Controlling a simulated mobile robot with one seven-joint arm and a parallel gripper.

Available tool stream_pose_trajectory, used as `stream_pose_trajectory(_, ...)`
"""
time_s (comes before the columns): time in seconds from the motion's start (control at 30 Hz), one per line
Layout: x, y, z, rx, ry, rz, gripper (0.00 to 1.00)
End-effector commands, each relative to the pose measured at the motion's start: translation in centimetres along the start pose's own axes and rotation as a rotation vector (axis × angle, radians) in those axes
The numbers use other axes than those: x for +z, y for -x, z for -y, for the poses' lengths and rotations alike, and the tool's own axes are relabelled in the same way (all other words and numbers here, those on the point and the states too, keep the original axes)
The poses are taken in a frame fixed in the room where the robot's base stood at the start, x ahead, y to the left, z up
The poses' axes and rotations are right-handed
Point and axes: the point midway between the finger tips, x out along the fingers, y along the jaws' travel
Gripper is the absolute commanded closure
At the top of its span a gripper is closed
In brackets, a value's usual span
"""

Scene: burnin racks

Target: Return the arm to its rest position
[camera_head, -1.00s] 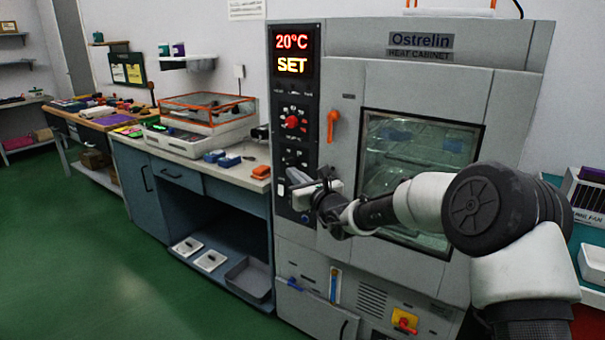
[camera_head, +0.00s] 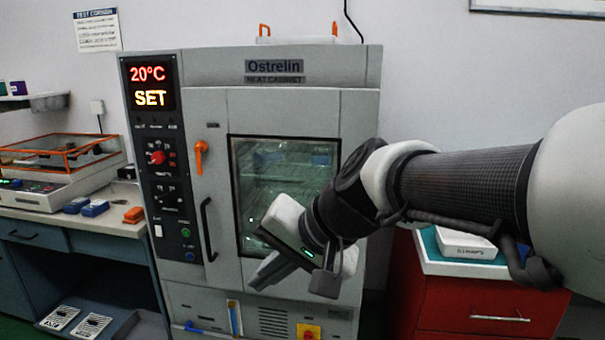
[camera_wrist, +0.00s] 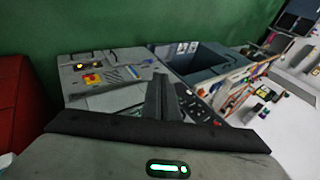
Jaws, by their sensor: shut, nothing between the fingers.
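My gripper (camera_head: 262,277) is in front of the heat cabinet (camera_head: 345,65), over the lower part of its glass door. Its fingers point down and to the left, and they are shut with nothing between them. My arm reaches in from the right edge of the head view and hides part of the door. In the wrist view the shut fingers (camera_wrist: 158,97) stand up in the middle, with the cabinet's grey front (camera_wrist: 120,72) behind them.
The cabinet's control panel (camera_head: 165,185) shows 20°C and SET. An orange handle (camera_head: 201,157) is on the door. A red drawer unit (camera_head: 475,300) with a white box (camera_head: 466,243) stands at right. A workbench (camera_head: 90,228) stands at left.

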Motion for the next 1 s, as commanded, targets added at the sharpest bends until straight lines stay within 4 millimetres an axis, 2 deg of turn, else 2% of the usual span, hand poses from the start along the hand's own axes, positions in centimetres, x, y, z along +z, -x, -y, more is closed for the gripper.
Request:
stream_pose_trajectory(0.03, 0.7, 1.8, -2.7, 0.072, 0.059, -0.036, 1.0)
stream_pose_trajectory(0.2, 2.4, 6.1, -10.2, 0.291, 0.207, -0.103, 1.0)
stream_pose_trajectory(0.47, 4.5, 11.5, -18.8, 0.559, 0.349, -0.17, 1.0)
stream_pose_trajectory(0.5, 4.1, 12.9, -18.0, 0.57, 0.355, -0.169, 1.0)
stream_pose_trajectory(0.67, 3.2, 15.7, -15.5, 0.565, 0.353, -0.164, 1.0)
stream_pose_trajectory(0.87, 1.9, 20.1, -11.9, 0.564, 0.353, -0.164, 1.0)
stream_pose_trajectory(1.0, 0.6, 24.5, -8.4, 0.563, 0.353, -0.164, 1.0)
